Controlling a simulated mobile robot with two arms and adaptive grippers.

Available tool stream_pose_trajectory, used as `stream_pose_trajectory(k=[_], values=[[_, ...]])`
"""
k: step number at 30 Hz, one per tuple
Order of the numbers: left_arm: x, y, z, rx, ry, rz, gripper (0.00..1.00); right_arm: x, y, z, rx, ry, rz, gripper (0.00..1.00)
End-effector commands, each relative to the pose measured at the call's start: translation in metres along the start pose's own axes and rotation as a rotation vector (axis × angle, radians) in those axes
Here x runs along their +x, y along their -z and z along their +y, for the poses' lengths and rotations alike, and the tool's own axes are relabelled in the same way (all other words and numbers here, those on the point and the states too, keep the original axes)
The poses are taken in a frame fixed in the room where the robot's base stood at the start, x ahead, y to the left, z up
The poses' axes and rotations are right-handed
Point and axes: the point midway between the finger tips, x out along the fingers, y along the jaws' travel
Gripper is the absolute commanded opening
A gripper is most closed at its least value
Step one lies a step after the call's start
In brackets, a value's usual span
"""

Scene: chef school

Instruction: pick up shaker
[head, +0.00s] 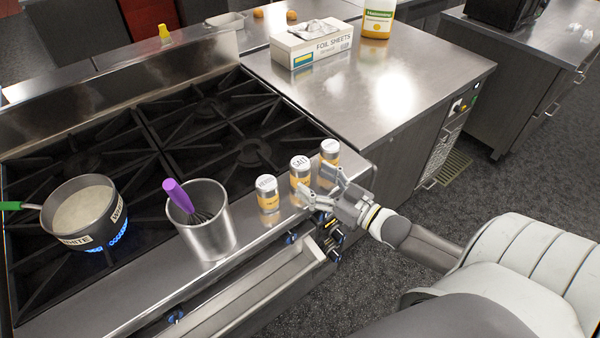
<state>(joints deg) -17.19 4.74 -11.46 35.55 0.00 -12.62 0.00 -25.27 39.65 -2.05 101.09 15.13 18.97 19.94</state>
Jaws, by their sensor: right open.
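Three small shakers with white lids and orange-yellow labels stand upright in a row on the stove's steel front ledge. The left shaker (267,193) stands clear. The middle shaker (299,171), whose lid reads "SALT", is partly close to my gripper in the picture. The right shaker (330,151) stands farthest along the row, its lower part partly covered by the gripper. My right gripper (318,184) is open, its fingers spread just in front of the middle and right shakers. I cannot tell whether a finger touches one. My left gripper does not show.
A metal cup (208,238) with a purple-handled whisk (180,197) stands left of the shakers. A pot (84,222) sits on a lit burner.

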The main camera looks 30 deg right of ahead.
Motion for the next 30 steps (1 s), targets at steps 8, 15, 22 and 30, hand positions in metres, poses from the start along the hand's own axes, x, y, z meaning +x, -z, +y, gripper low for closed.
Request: stream_pose_trajectory(k=[8, 15, 22, 30], values=[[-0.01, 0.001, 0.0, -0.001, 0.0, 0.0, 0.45, 0.02, 0.004, -0.001, 0.0, 0.0, 0.003, 0.72], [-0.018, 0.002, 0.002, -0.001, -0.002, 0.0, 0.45, 0.046, 0.002, -0.001, 0.0, 0.0, 0.0, 0.72], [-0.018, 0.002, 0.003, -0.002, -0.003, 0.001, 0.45, 0.053, 0.0, -0.001, 0.0, 0.0, -0.001, 0.72], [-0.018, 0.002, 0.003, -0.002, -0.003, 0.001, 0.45, 0.053, 0.0, -0.001, 0.0, 0.0, -0.001, 0.58]])
